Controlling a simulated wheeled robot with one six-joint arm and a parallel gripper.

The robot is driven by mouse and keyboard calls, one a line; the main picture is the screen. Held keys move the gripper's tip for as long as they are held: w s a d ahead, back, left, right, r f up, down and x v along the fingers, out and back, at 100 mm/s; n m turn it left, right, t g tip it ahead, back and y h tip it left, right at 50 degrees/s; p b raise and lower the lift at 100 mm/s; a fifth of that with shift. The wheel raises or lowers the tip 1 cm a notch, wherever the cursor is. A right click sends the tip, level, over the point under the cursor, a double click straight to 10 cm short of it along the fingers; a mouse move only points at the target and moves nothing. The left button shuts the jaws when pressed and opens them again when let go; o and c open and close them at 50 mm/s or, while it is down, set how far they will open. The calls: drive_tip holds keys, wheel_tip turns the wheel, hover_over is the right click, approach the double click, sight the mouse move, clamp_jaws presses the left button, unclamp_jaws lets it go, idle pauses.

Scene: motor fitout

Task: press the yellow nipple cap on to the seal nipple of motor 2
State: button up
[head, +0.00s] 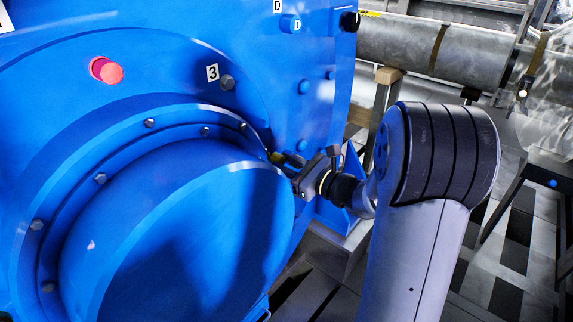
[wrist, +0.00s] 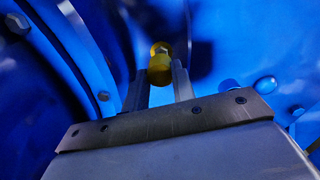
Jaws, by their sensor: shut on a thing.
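The yellow nipple cap (wrist: 160,66) is held between the two fingertips of my gripper (wrist: 162,84) in the wrist view. In the head view the small yellow cap (head: 276,157) shows at the tip of my gripper (head: 284,159), partly behind the rim of the large round blue housing. My gripper is shut on the cap, close to the blue motor face (head: 175,55).
The round blue cover (head: 190,225) with its bolted flange stands just left of my gripper. A red cap (head: 107,71) and a label 3 (head: 212,72) are on the motor face. Bolt heads (wrist: 265,85) lie right of the fingers. A grey pipe (head: 440,50) runs behind.

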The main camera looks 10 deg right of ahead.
sight(284, 162)
drive_tip(key=shift+b+x, duration=0.35)
drive_tip(key=shift+x, duration=1.2)
drive_tip(key=o, duration=1)
drive_tip(key=v, duration=1)
drive_tip(key=shift+s+d, duration=0.2)
drive_tip(key=shift+d, duration=0.1)
drive_tip(key=x, duration=1)
drive_tip(key=shift+w+a, duration=0.2)
drive_tip(key=shift+s+d, duration=0.15)
drive_tip(key=shift+s, duration=0.1)
drive_tip(key=shift+w, duration=0.15)
